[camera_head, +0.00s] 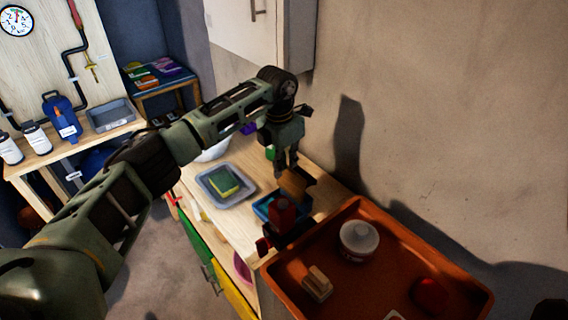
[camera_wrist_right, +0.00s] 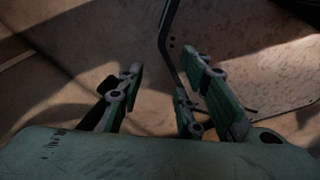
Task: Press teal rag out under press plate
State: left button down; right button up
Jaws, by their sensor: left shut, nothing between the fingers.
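My left gripper (camera_head: 286,172) points down over the workbench, its fingers together and empty. A small brown block or plate (camera_head: 297,183), which may be the press plate, is just below and beside its fingertips; I cannot tell whether they touch. A small blue tray (camera_head: 262,207) stands in front of it, partly hidden by a dark red object (camera_head: 283,212). I cannot make out the teal rag; it may be hidden there. My right gripper (camera_wrist_right: 160,95) shows in the right wrist view, with its fingers apart and nothing between them.
A grey tray (camera_head: 211,201) with a green and yellow sponge (camera_head: 224,180) lies left of the blue tray. An orange-brown tray (camera_head: 345,292) at the front right holds a lidded white tub (camera_head: 358,239), a wooden-looking block (camera_head: 317,284) and a red item (camera_head: 430,293). The wall bounds the bench's right.

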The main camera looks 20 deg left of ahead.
pick_arm(q)
notch_tip(320, 180, up, 12)
jog(key=shift+s+a, duration=0.25)
jog(key=shift+s, duration=0.2)
dwell(0.6)
